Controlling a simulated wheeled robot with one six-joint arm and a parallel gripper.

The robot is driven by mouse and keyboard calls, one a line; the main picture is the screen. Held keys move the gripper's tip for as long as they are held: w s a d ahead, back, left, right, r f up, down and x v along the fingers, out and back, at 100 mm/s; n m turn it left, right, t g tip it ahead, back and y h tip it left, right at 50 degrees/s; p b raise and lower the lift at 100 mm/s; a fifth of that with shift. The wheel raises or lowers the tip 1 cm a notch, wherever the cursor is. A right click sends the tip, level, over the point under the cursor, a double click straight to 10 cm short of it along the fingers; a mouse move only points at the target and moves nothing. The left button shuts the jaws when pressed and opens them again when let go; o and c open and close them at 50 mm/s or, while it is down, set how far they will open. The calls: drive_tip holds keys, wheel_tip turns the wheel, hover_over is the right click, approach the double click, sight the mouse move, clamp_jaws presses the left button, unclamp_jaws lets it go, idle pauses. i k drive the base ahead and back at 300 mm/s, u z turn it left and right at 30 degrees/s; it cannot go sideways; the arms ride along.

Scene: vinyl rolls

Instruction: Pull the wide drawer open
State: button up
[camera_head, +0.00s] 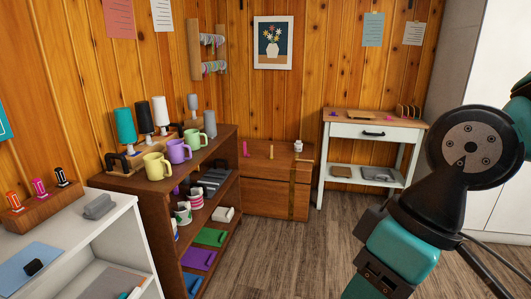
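A pale side table (328,146) with a wooden top stands against the back wall. Its wide drawer front (350,131) has a dark bar handle (373,134) and looks closed. A low brown wooden chest (262,203) stands to its left, with drawer-like fronts and a darker vertical strip; no gap shows in its fronts. The task's words alone do not settle which front is meant. My arm fills the right side, with a dark round joint and teal links, well in front of both. My gripper's fingers are not visible.
A brown shelf unit (135,202) with mugs and coloured items stands at left centre. A white shelf unit (122,222) is at the near left. A tall white cabinet (497,60) stands at right. Wooden floor (285,255) is clear in the middle.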

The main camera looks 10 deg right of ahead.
sight(337, 129)
drive_tip(key=z, duration=0.2)
drive_tip(key=i, duration=2.1)
drive_tip(key=z, duration=0.7)
drive_tip(key=i, duration=2.05)
drive_tip(key=z, duration=0.35)
